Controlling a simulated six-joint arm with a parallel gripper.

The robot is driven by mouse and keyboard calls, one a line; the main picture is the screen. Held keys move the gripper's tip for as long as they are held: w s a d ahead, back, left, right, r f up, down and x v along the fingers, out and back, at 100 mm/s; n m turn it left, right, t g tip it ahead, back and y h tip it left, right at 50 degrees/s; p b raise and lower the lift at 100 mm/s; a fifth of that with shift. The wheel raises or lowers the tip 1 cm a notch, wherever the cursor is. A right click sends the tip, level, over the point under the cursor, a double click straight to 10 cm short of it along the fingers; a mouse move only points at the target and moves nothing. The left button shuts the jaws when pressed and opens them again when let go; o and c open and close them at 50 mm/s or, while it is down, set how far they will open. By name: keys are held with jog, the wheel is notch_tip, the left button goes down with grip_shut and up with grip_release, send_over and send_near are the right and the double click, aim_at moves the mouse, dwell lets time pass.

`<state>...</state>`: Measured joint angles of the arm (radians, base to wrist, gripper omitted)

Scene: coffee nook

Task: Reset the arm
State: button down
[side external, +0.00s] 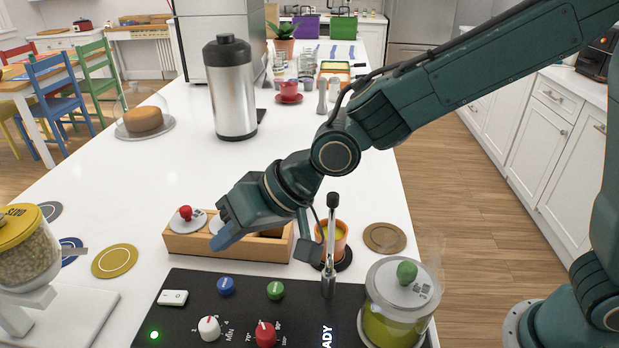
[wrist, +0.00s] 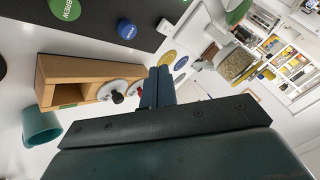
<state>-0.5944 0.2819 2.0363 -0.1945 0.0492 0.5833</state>
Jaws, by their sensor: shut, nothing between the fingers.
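My gripper (side external: 226,233) is shut and empty. In the side external view its blue fingers point down and left, in front of or over a wooden box (side external: 181,245); I cannot tell whether they touch it. The box holds pale discs, one with a red knob (side external: 186,212). In the wrist view the shut fingers (wrist: 158,84) reach up the middle, beside the wooden box (wrist: 62,74) and a disc with a dark knob (wrist: 117,97). The box's middle is partly hidden by my gripper in the side external view.
A black control panel (side external: 190,325) with knobs lies in front of the box. An orange cup (side external: 341,235), a glass jar with a green knob (side external: 397,310) and a grinder (side external: 25,250) stand around it. A steel dispenser (side external: 233,95) stands behind. The counter's left middle is clear.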

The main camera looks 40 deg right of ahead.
jog(key=s+d+r+h, duration=0.1)
jog(key=s+d+r, duration=0.15)
jog(key=d, duration=0.45)
jog(key=s+d+r+h, duration=0.1)
jog(key=s+d+r, duration=0.15)
jog(key=d, duration=0.45)
jog(key=s+d+r+h, duration=0.2)
jog(key=d+r, duration=0.1)
jog(key=d, duration=0.3)
jog(key=s+d+m+h, duration=0.1)
jog(key=s+d+h, duration=0.1)
jog(key=s+d, duration=1.1)
jog(key=shift+s+f+h, duration=0.4)
jog(key=shift+s+f, duration=0.05)
jog(key=shift+s, duration=0.6)
dwell(0.7)
